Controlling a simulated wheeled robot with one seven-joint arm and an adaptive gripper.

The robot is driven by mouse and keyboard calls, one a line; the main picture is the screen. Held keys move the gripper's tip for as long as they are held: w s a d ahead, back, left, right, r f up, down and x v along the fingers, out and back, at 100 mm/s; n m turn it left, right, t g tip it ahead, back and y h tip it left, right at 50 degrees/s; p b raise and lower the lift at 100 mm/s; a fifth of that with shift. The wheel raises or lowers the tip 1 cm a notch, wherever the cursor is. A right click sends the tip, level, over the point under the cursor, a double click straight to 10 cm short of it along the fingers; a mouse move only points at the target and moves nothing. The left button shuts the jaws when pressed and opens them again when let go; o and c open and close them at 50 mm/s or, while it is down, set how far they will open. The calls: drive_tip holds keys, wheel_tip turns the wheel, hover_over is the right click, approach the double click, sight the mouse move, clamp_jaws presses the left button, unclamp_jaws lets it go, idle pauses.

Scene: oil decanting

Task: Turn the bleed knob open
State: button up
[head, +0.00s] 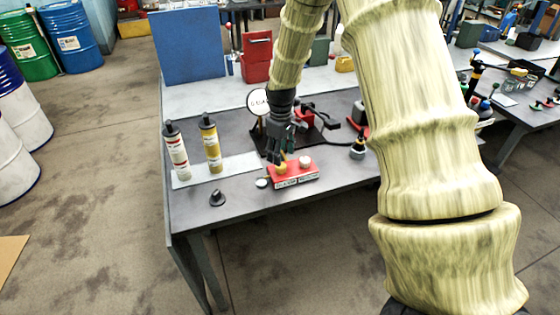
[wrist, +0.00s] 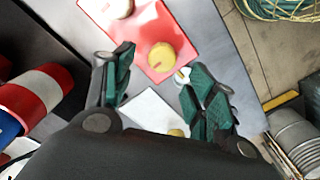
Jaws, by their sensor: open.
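A red block (head: 296,180) near the table's front edge carries a yellow knob (head: 281,169) and a cream knob (head: 305,162). Labels on its front are too small to read, so I cannot tell which is the bleed knob. In the wrist view the yellow knob (wrist: 162,56) lies between and beyond my open fingers, and the cream knob (wrist: 120,7) is at the top edge on the red block (wrist: 145,35). My gripper (head: 277,158) points down over the block's left part, empty. It also shows in the wrist view (wrist: 158,70). I cannot tell if it touches the knob.
A white-and-red cartridge (head: 176,155) and a yellow cartridge (head: 211,147) stand on a pale mat (head: 239,168) to the left. A small black object (head: 217,198) and a small white round piece (head: 262,183) lie in front. A round sign (head: 258,101) stands behind.

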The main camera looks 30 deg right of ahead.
sight(281, 168)
drive_tip(key=shift+s+f+p, duration=0.15)
drive_tip(key=shift+f+p, duration=0.2)
drive_tip(key=shift+f, duration=0.85)
drive_tip(key=shift+s+f+p, duration=0.1)
drive_tip(key=shift+f+p, duration=0.2)
drive_tip(key=shift+f, duration=0.85)
drive_tip(key=shift+a, duration=0.1)
drive_tip(key=c, duration=1)
